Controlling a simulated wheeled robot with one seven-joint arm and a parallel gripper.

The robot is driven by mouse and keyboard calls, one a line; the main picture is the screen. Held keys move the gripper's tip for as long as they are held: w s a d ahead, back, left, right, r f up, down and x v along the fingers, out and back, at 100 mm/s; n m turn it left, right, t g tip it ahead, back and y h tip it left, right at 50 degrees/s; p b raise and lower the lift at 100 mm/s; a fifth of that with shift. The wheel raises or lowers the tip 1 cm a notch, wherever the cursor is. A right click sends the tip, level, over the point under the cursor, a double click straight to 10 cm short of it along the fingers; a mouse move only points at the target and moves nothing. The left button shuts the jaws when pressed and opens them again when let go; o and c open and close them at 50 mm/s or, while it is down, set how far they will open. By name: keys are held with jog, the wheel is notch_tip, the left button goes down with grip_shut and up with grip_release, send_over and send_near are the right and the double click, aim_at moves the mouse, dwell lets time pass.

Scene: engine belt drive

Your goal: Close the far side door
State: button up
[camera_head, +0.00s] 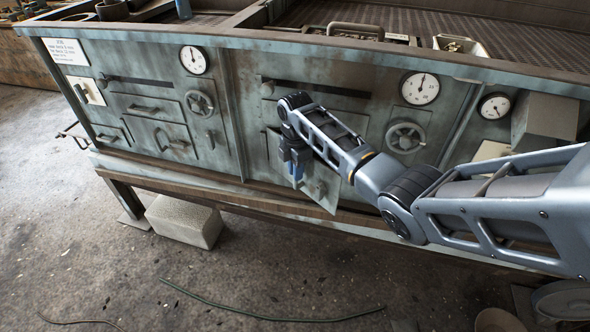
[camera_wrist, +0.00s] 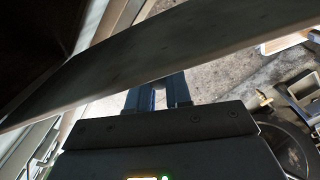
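An open grey-green metal door (camera_head: 322,192) stands out from the middle of the cabinet front (camera_head: 235,110) in the head view, partly hidden by my arm. In the wrist view a dark flat panel, which looks like this door (camera_wrist: 150,58), crosses the picture diagonally in front of my fingers. My gripper (camera_head: 296,172) points down beside the door. Its two blue fingers also show in the wrist view (camera_wrist: 157,95), a gap between them, their tips partly hidden by the panel. I see nothing held. I cannot tell whether the gripper touches the door.
Round gauges (camera_head: 420,88) and handwheels (camera_head: 405,137) stick out of the cabinet front. A closed small door (camera_head: 160,138) is at the left. A pale block (camera_head: 185,221) lies on the floor below. A green cable (camera_head: 270,317) crosses otherwise mostly open floor in front.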

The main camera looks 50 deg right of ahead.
jog(key=o, duration=0.4)
jog(key=shift+c, duration=0.2)
jog(key=shift+r, duration=0.1)
jog(key=shift+r, duration=3.8)
jog(key=shift+c, duration=0.2)
